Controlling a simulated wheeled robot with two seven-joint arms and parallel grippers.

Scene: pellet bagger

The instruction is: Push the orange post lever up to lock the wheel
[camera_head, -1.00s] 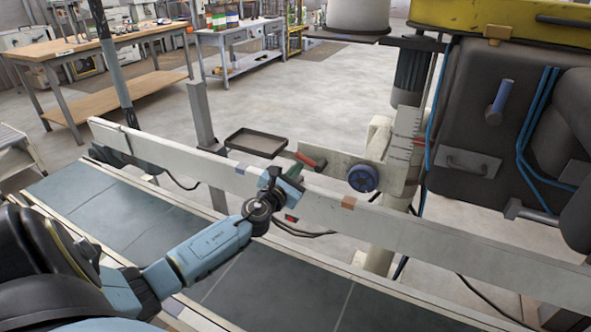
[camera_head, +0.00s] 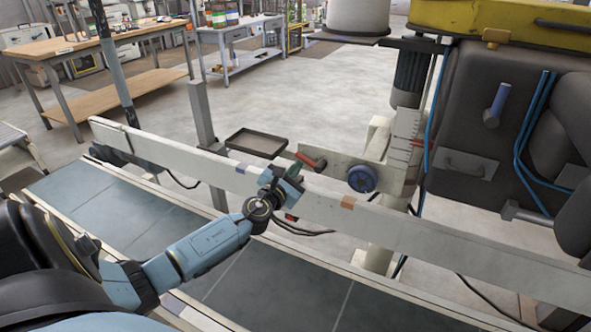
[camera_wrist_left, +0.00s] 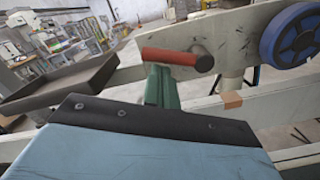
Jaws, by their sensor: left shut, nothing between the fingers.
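The orange-red post lever (camera_head: 311,161) sticks out from the pale plate beside the blue wheel (camera_head: 362,179). In the left wrist view the lever (camera_wrist_left: 178,59) lies nearly level across the picture, and the blue wheel (camera_wrist_left: 290,35) is to its right. My left gripper (camera_head: 296,170) is shut and empty, at the lever over the white rail. Its green fingers (camera_wrist_left: 162,88) show just below the lever and seem to meet its underside; whether they touch is not certain. My right gripper is not in view.
The long white rail (camera_head: 420,228) runs along the dark conveyor belt (camera_head: 130,215). A dark tray (camera_head: 256,142) stands behind the rail, left of the lever. A dark machine body with blue hoses (camera_head: 470,165) fills the right side.

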